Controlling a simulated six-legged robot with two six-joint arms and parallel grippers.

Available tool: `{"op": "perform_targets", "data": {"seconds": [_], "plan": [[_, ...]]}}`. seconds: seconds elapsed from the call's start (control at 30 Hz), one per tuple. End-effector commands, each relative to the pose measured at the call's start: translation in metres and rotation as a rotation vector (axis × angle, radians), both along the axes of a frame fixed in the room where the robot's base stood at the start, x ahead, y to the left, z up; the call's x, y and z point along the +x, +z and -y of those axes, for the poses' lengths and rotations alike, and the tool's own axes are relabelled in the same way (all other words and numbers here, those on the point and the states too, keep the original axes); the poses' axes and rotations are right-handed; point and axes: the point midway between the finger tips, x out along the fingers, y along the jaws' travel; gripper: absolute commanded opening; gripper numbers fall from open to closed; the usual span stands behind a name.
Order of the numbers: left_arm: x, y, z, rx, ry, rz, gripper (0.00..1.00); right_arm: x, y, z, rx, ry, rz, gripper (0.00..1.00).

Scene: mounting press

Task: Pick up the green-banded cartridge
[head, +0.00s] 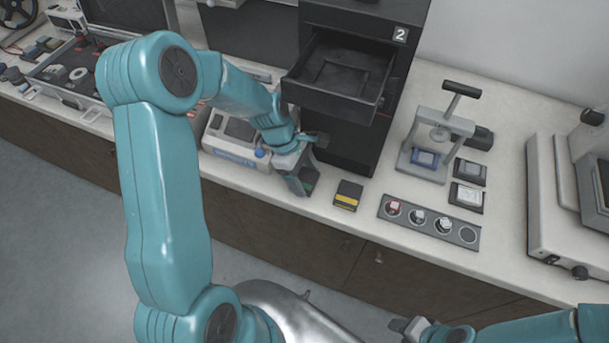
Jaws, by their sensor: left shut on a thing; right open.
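My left gripper (306,165) is at the counter in front of the black drawer cabinet. It is shut on a small dark block with a green patch, the green-banded cartridge (310,177), which is partly hidden by the fingers. I cannot tell whether the cartridge touches the counter. A black cartridge with a yellow band (347,196) lies on the counter just right of it. My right gripper (409,326) is open at the bottom edge, away from the counter and partly out of view.
The black cabinet's open drawer (340,80) juts out above my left gripper. A hand press (437,145) stands to the right, beside two dark-framed pieces (467,196). A grey strip (465,238) with round wells lies at the counter's front. A white device (228,145) stands left of my gripper.

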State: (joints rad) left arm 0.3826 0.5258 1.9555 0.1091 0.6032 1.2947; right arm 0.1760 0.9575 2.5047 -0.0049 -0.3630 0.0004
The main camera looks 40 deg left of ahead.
Motion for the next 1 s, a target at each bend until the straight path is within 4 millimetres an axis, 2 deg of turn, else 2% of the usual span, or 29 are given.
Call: {"op": "perform_targets", "data": {"seconds": [0.13, 0.47, 0.77, 1.0], "plan": [[-0.003, 0.009, 0.001, 0.002, -0.001, 0.005, 0.42, 0.000, -0.006, 0.000, 0.000, 0.000, 0.000, 0.43], [-0.002, 0.068, 0.000, 0.002, 0.000, 0.007, 0.42, 0.000, -0.011, 0.000, 0.000, 0.000, 0.000, 0.43], [-0.068, 0.067, 0.016, 0.001, 0.001, 0.003, 0.42, 0.000, -0.029, 0.000, 0.000, 0.000, 0.000, 0.43], [-0.143, 0.067, 0.034, 0.002, 0.002, 0.003, 0.42, 0.000, -0.041, 0.000, 0.000, 0.000, 0.000, 0.43]]}}
